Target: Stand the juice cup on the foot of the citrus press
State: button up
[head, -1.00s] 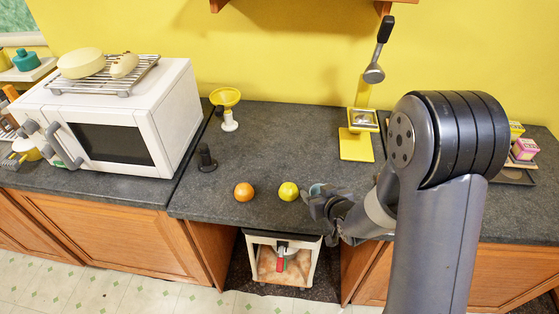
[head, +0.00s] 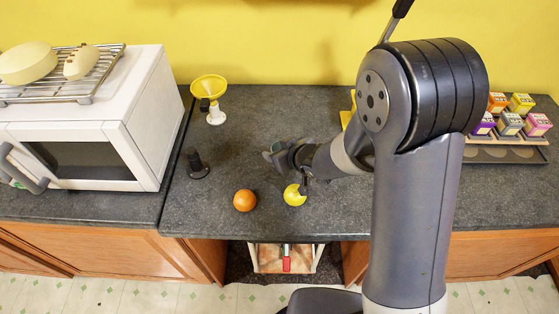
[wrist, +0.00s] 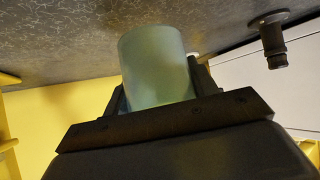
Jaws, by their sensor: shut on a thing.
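The juice cup (wrist: 156,66) is a pale blue-green, cloudy cup, held between the fingers of my gripper (wrist: 160,95) in the wrist view. In the head view my gripper (head: 281,156) is over the middle of the counter, left of the press, with a small part of the cup (head: 269,157) showing at its tip. The citrus press is mostly hidden behind my arm. Only a yellow edge (head: 346,117) low down and its dark lever (head: 398,14) at the top show; its foot cannot be made out clearly.
An orange (head: 244,200) and a lemon (head: 294,195) lie near the counter's front edge. A black upright object (head: 197,165) and a yellow funnel-like stand (head: 209,88) are to the left, beside the white microwave (head: 130,130). Small boxes (head: 510,122) stand on a rack at right.

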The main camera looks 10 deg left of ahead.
jog(key=shift+f, duration=1.95)
jog(key=shift+f, duration=0.15)
jog(key=o, duration=1.1)
